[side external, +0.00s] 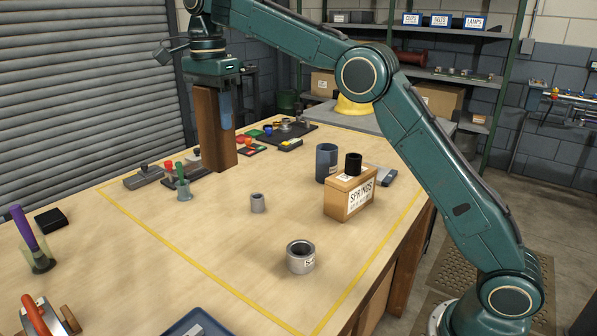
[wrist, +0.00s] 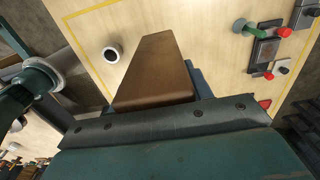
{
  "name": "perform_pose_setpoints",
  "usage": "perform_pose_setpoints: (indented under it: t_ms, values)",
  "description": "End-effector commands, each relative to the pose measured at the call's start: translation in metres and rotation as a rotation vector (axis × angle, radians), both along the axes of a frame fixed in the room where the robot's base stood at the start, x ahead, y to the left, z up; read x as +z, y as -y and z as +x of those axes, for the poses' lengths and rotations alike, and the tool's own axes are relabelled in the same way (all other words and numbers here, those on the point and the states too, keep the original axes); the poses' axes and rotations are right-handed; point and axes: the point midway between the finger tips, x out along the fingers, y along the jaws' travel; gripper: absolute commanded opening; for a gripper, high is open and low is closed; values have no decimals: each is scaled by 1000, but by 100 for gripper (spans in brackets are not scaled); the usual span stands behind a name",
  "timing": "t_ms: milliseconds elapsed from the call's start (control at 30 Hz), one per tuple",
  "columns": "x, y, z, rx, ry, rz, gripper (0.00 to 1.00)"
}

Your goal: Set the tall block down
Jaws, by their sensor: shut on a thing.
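The tall block (side external: 209,135) is a brown, upright, square-sided post at the back left of the work area in the side view. My gripper (side external: 217,108) is shut on its upper part, with a blue finger showing on the right side.
A springs box (side external: 347,198) with a black cylinder (side external: 353,163) on top and a blue cup (side external: 326,164) are to the right.

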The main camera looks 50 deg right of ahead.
Motion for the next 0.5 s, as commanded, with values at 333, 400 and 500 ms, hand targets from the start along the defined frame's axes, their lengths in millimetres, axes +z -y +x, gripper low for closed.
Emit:
perform_pose_setpoints:
  t_ms: [333,400,500]
  values:
    - [-7,0,0,0,0,0,19]
    - [-11,0,0,0,-2,0,19]
    - [-20,0,0,0,-1,0,19]
